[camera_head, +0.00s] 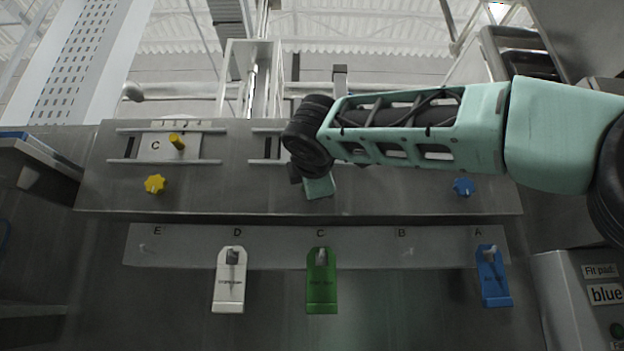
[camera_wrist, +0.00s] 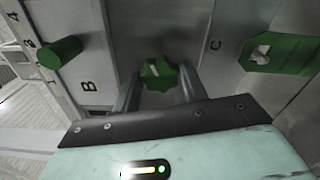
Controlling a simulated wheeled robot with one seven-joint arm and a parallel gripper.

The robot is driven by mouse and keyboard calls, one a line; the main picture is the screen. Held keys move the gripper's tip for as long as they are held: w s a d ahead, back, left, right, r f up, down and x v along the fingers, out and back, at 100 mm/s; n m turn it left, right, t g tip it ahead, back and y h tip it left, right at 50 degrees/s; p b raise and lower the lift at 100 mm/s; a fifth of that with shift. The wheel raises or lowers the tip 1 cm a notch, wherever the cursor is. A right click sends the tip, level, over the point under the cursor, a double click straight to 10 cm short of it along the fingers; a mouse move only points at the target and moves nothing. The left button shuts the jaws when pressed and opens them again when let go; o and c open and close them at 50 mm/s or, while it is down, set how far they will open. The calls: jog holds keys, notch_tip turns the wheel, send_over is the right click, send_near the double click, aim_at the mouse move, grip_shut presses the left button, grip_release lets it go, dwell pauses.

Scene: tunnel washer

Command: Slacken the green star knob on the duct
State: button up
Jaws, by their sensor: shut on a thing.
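The green star knob (camera_wrist: 158,73) shows in the wrist view between the two fingers of my gripper (camera_wrist: 160,92). The fingers are shut on the knob, one on each side. In the head view my arm reaches in from the right and my gripper (camera_head: 318,188) is at the duct face (camera_head: 240,190). The green knob is hidden there behind my gripper and wrist. A green cylindrical handle (camera_wrist: 60,52) stands out from the slide plate by the letter B in the wrist view.
A yellow star knob (camera_head: 155,184) is at left and a blue one (camera_head: 464,187) at right. Below, a rail (camera_head: 370,247) lettered A to E holds white (camera_head: 229,285), green (camera_head: 322,290) and blue (camera_head: 493,283) tags. The green tag (camera_wrist: 285,54) also shows in the wrist view.

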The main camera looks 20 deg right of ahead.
jog(key=shift+f+n+p, duration=0.15)
jog(key=shift+n+p, duration=2.85)
jog(key=shift+n, duration=3.2)
jog(key=o, duration=1)
jog(key=shift+c, duration=0.2)
jog(key=shift+s, duration=0.1)
jog(key=b+v, duration=0.6)
jog(key=v, duration=1.1)
jog(key=shift+b, duration=0.35)
jog(key=shift+s, duration=0.1)
